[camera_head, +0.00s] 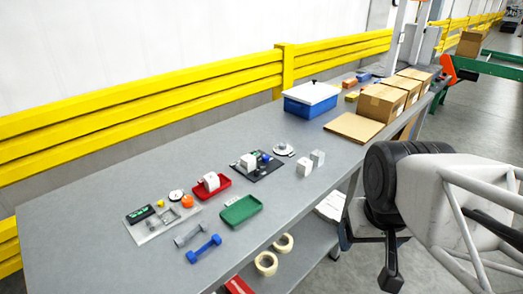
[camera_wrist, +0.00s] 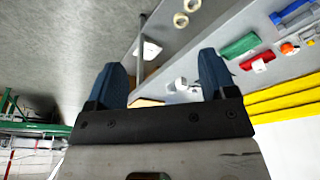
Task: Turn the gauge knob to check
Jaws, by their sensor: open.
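A light grey plate (camera_head: 150,234) lies at the near left of the grey bench. On it are a dark box with a green display (camera_head: 140,214), a small white dial (camera_head: 176,195), a yellow knob-like piece (camera_head: 160,203) and an orange round piece (camera_head: 187,201). A round white gauge-like device (camera_head: 283,149) sits farther back. I cannot tell which of these bears the gauge knob. My gripper (camera_wrist: 160,62) is open and empty in the wrist view, its blue-grey fingers apart, away from these things. In the head view my arm hangs off the bench's right side.
The bench (camera_head: 100,190) also holds a red tray (camera_head: 222,188), a green tray (camera_head: 240,209), a black board (camera_head: 262,176), white blocks, a blue box (camera_head: 311,103) and cartons (camera_head: 381,103). Blue and grey dumbbell-shaped pieces lie near the front. A yellow rail (camera_head: 150,97) runs behind.

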